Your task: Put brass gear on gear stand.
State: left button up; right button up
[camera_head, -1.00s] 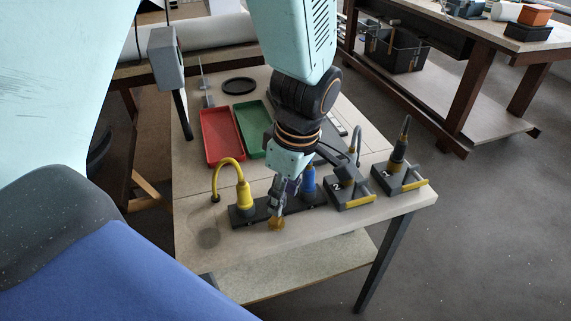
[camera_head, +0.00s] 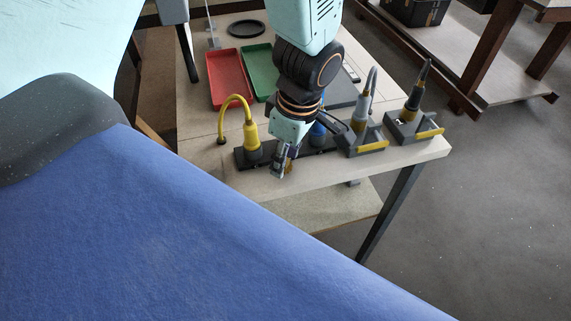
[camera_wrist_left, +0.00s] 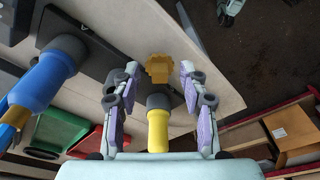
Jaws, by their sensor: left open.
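The brass gear (camera_wrist_left: 159,67) shows in the left wrist view, centred between and just beyond the fingertips of my left gripper (camera_head: 281,174). That gripper is open, its fingers apart on either side. In the head view it points down over the table's front edge area, and the gear is mostly hidden by it. I cannot tell whether the fingers touch the gear. A thin upright post (camera_head: 211,28) on a grey base stands at the back left; I cannot tell if it is the gear stand. My right gripper is not in view.
A yellow plug (camera_head: 252,140) and a blue plug (camera_wrist_left: 48,77) stand close to the gripper on a dark bar (camera_head: 243,159). Two grey numbered holders (camera_head: 362,137) (camera_head: 410,125) stand to the right. Red (camera_head: 229,80) and green (camera_head: 258,68) trays lie behind.

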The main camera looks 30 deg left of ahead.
pick_arm(q)
jog(key=shift+w, duration=0.15)
jog(key=shift+s+a, duration=0.3)
jog(key=c, duration=0.5)
jog(key=shift+c, duration=0.5)
jog(key=shift+w+d, duration=0.2)
jog(key=shift+d, duration=0.1)
grip_shut()
jog(key=shift+a, duration=0.1)
jog(key=shift+s+a, duration=0.1)
jog(key=shift+s, duration=0.05)
